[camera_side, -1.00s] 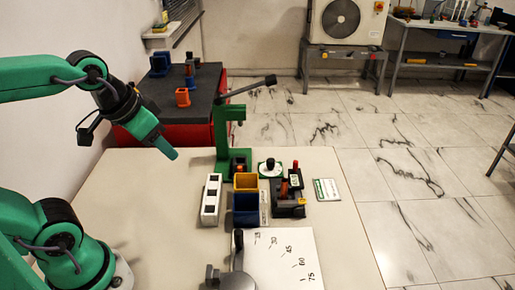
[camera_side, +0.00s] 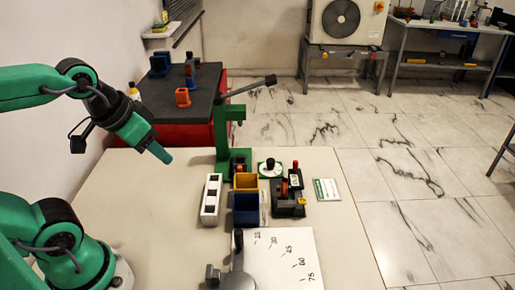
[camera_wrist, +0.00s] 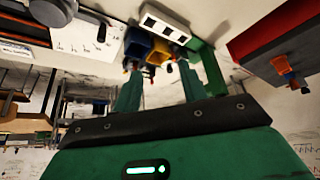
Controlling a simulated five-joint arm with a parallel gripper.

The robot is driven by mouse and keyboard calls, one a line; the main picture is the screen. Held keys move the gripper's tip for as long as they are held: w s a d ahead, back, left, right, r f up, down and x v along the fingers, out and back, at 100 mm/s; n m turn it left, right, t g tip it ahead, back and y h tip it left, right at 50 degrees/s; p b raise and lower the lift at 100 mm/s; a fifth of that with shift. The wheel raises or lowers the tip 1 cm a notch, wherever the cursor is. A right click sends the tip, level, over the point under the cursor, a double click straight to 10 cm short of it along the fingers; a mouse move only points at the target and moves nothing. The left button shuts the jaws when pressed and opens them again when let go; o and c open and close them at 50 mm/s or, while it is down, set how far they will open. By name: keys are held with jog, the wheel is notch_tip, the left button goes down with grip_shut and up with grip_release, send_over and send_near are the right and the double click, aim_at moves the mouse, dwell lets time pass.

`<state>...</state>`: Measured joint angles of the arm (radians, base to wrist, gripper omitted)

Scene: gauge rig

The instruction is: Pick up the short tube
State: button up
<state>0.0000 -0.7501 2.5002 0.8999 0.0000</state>
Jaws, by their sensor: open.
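My gripper (camera_side: 160,154) hangs in the air over the left back part of the table, left of the fixtures and apart from them. In the wrist view its two green fingers (camera_wrist: 160,88) are spread with nothing between them. I cannot pick out the short tube for certain. Small orange-red pieces show at the foot of the green lever press (camera_side: 221,135) and on the black fixture (camera_side: 288,207), but they are too small to tell apart. A white rack (camera_side: 210,200) with dark square openings stands left of the yellow bin (camera_side: 245,181) and blue bin (camera_side: 246,207).
A round dial (camera_side: 270,169) and a card (camera_side: 326,189) lie right of the bins. A white angle plate (camera_side: 285,262) is at the front. A red cart with a dark top (camera_side: 206,84) stands behind the table. The table's left part is clear.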

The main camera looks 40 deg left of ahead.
jog(key=shift+w, duration=0.1)
jog(key=n+g, duration=0.5)
jog(key=n, duration=0.4)
send_over(285, 180)
jog(key=f, duration=1.1)
jog(key=shift+s+a, duration=0.3)
jog(key=shift+a, duration=0.05)
jog(key=shift+w+d+f+g, duration=0.3)
jog(key=shift+f, duration=0.25)
jog(key=shift+f, duration=0.1)
jog(key=shift+f, duration=3.8)
